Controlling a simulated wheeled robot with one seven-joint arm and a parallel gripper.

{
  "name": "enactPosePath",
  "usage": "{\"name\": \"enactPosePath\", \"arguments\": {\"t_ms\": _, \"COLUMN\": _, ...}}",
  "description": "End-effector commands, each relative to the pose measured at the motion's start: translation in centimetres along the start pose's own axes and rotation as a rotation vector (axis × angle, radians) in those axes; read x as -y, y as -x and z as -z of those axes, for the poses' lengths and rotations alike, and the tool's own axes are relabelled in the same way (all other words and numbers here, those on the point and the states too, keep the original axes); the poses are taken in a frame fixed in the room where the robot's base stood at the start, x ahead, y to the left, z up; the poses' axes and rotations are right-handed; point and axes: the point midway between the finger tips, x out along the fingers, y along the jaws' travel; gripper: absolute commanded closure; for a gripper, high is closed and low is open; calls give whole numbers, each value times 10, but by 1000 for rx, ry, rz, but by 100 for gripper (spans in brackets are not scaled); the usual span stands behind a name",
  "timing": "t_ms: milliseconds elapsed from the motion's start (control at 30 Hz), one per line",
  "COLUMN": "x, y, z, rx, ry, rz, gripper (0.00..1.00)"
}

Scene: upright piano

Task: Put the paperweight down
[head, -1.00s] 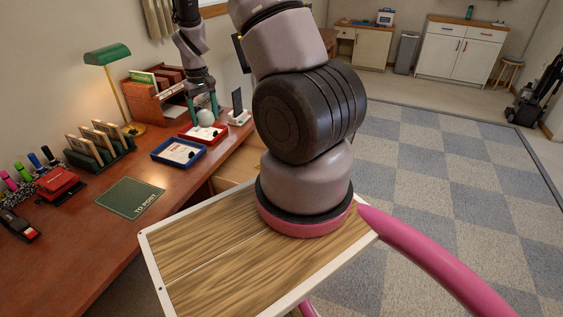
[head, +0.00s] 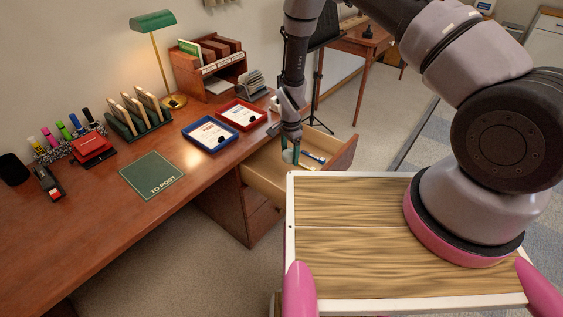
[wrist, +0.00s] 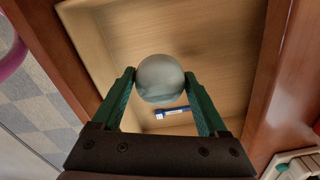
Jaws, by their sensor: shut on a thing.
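The paperweight, a round greyish glass ball (wrist: 160,80), is held between the green fingers of my gripper (wrist: 160,75) in the wrist view. My gripper (head: 290,153) shows small in the head view, over the open desk drawer (head: 263,185). The ball is above the drawer's pale wooden floor. A blue-and-white item (wrist: 172,113) lies in the drawer just beyond the ball. How far the ball is above the floor I cannot tell exactly.
On the desk (head: 110,235) stand a blue tray (head: 209,134) and a red tray (head: 240,115) holding papers, beside the drawer. A green "TO POST" mat (head: 153,175) lies bare. A lamp (head: 153,22), letter rack (head: 136,117) and wooden organiser (head: 208,65) stand behind.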

Motion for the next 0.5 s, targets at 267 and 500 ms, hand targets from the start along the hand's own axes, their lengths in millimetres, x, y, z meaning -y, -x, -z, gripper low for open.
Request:
{"name": "enactPosePath", "arguments": {"t_ms": 267, "x": -1, "y": -44, "z": -25, "rx": 3, "ry": -95, "rz": -2, "gripper": 99}}
{"name": "enactPosePath", "arguments": {"t_ms": 500, "x": 0, "y": -78, "z": -25, "rx": 3, "ry": -94, "rz": 1, "gripper": 99}}
